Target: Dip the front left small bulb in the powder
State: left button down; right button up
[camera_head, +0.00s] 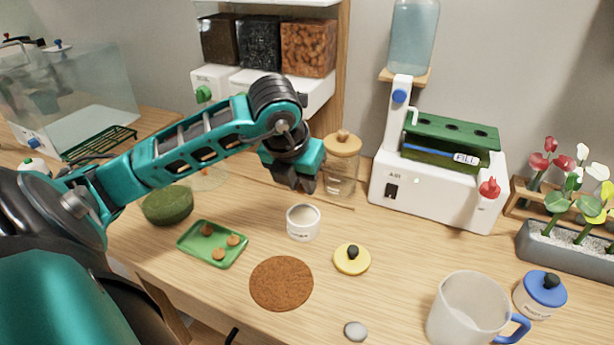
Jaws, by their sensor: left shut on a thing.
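My left gripper (305,184) is above and just behind the open white powder pot (303,230), fingers pointing down. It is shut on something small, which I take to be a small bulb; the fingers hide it. The pot stands upright, and pale powder (303,215) shows inside its rim. The green tray (192,245) holds three small brown bulbs: one at the back (207,229), one at the right (233,240) and one at the front right (218,254). The tray's front left area is bare. My right gripper is not in view.
A yellow lid (351,263) and a round brown mat (281,284) lie in front of the pot. A glass jar (341,172) stands behind it. A mug (468,312), a blue-lidded pot (540,295) and a white machine (430,202) are to the right.

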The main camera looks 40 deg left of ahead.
aim_at(304, 217)
pick_arm(q)
jog(key=shift+f+b, duration=1.75)
jog(key=shift+f, duration=1.2)
jog(key=shift+s+f+b, duration=0.1)
jog(key=shift+f+b, duration=0.55)
jog(key=shift+b, duration=0.15)
dwell(0.3)
jog(key=shift+r+p, duration=2.35)
jog(key=shift+r, duration=1.25)
